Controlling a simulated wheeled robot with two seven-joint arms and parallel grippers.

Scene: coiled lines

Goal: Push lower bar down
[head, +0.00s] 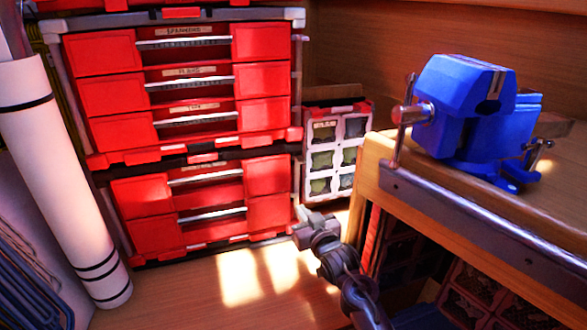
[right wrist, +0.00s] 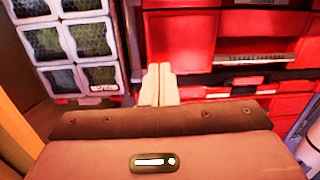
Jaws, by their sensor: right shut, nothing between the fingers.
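A stack of red drawer units (head: 105,97) stands at the back left, with silver horizontal bars across the recessed drawer fronts. The lowest silver bar in sight (head: 212,214) crosses the lower unit; I cannot tell for certain that it is the task's lower bar. My right gripper (head: 303,228) is to the right of this bar, near the unit's lower right corner, shut and empty. In the right wrist view its pale fingers (right wrist: 158,85) are together in front of the red fronts (right wrist: 180,42); contact cannot be told. My left gripper is not in view.
A wooden bench (head: 480,218) with a blue vise (head: 465,105) stands at right. A small compartment organizer (head: 336,150) is behind my right gripper. A white cylinder (head: 50,160) and dark coiled lines (head: 30,285) are at left. Floor before the drawers (head: 190,290) is clear.

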